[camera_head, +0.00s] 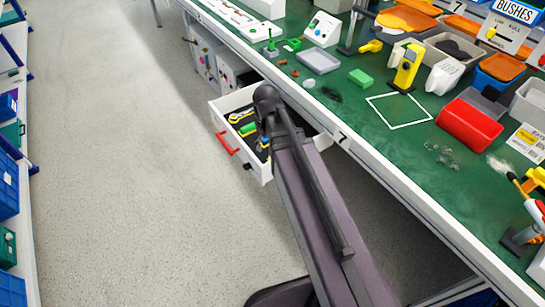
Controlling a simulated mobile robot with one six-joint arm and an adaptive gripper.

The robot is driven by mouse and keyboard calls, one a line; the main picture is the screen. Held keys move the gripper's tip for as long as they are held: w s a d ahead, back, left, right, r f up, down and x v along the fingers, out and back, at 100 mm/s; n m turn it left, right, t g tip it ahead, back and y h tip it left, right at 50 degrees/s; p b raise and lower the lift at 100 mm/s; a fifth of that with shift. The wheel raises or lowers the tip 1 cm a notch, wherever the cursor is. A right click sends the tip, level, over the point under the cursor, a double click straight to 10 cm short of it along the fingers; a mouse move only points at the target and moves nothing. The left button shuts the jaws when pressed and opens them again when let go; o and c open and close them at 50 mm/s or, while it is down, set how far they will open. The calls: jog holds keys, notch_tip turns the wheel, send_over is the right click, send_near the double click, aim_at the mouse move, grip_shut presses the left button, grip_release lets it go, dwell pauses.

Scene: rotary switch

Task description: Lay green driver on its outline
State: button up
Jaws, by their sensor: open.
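A white drawer (262,172) with a red handle (227,144) stands open below the bench. Inside it, on a dark lining, lies a small green piece (248,129) that looks like the green driver's handle. Its shaft cannot be made out. A yellow tool (242,115) lies beside it, and a small blue piece (265,141) shows near my arm. No driver-shaped outline can be made out in the drawer. My arm crosses the drawer's right part and hides what lies there. My gripper's fingers do not show.
The green-topped bench (350,125) above carries a white square outline (400,111), a red bin (469,125), a green block (361,78), a grey tray (318,62) and a yellow device (407,68). Open floor (120,180) lies left of the drawer; blue bins line the far left.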

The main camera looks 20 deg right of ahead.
jog(key=s+m, duration=0.5)
jog(key=s, duration=0.1)
jog(key=shift+s, duration=0.3)
jog(key=shift+c, duration=0.2)
dwell(0.7)
